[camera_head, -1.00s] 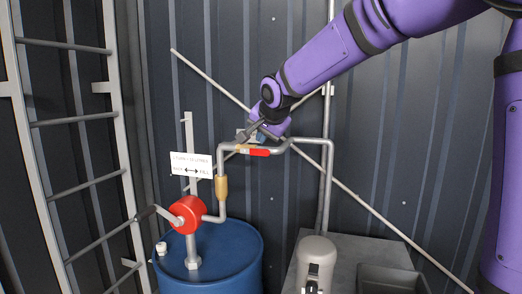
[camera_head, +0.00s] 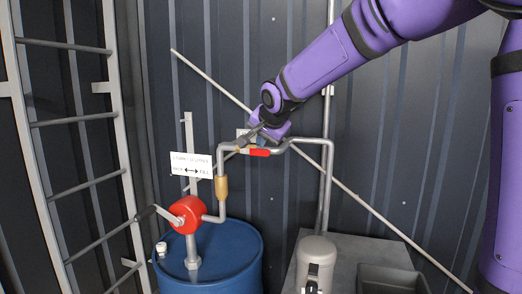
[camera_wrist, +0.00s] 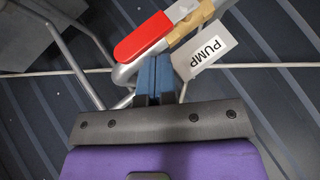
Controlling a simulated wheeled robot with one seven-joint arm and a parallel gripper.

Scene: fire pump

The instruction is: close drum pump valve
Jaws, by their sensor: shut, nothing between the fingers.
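The drum pump valve has a red handle (camera_head: 259,152) and a brass body (camera_head: 243,148) on a grey pipe above the blue drum. The handle lies along the pipe. In the wrist view the red handle (camera_wrist: 144,37) and brass body (camera_wrist: 190,22) are at the top, beside a white PUMP tag (camera_wrist: 204,52). My gripper (camera_wrist: 155,60) has its blue fingers together and empty, just below the pipe in that view and close to the handle. In the head view my gripper (camera_head: 247,137) is at the valve; whether it touches is unclear.
A blue drum (camera_head: 212,255) carries a red rotary pump (camera_head: 187,214) with a crank. A white sign (camera_head: 191,165) stands behind. A ladder (camera_head: 85,120) is at left. A grey table (camera_head: 345,250) with a grey bin (camera_head: 392,280) is at right. A diagonal rod crosses the corrugated wall.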

